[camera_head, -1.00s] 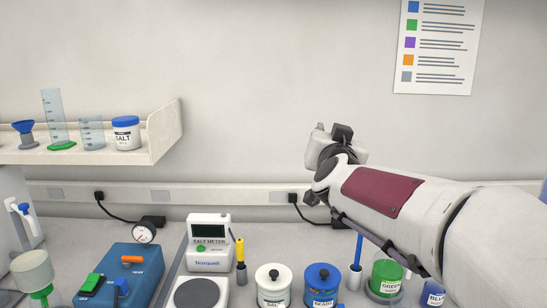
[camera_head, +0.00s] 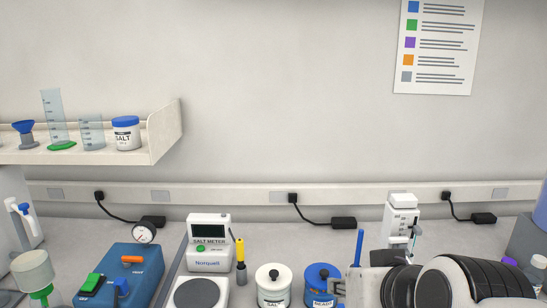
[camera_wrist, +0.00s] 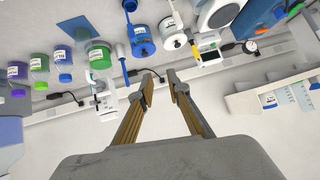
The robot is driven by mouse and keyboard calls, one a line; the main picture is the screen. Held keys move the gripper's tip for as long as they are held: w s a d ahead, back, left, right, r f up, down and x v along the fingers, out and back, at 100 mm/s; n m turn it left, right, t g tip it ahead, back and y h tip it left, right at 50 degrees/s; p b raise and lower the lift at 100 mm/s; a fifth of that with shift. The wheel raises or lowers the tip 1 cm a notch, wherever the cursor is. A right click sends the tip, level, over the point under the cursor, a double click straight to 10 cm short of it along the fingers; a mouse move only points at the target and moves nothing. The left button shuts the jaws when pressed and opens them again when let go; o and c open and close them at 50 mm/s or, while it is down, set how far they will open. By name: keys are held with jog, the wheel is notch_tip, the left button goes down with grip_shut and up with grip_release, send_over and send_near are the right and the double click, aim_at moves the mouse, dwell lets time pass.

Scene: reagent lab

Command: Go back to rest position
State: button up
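My gripper (camera_wrist: 161,78) shows in the wrist view with its two fingers apart and nothing between them. It hangs clear of the jars, with the wall and bench strip behind it. In the head view my arm (camera_head: 455,283) is low at the right, bent over the bench's front part. The fingers cannot be made out clearly there.
A white salt jar (camera_head: 273,287) and a blue-lidded beads jar (camera_head: 322,284) stand left of my arm. A salt meter (camera_head: 208,240), a blue box (camera_head: 137,268) and a white device (camera_head: 401,217) stand on the bench. A shelf (camera_head: 165,135) holds glassware at the left.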

jog(key=s+d+f+g+h, duration=0.1)
jog(key=s+d+f+g, duration=0.1)
jog(key=s+f, duration=0.3)
jog(key=s+d+f+g+h, duration=0.1)
jog(key=s+f, duration=0.4)
jog(key=s, duration=0.5)
jog(key=shift+s+d+m+g, duration=0.3)
jog(key=shift+d+g, duration=0.3)
jog(key=shift+d, duration=0.55)
jog(key=shift+f, duration=0.1)
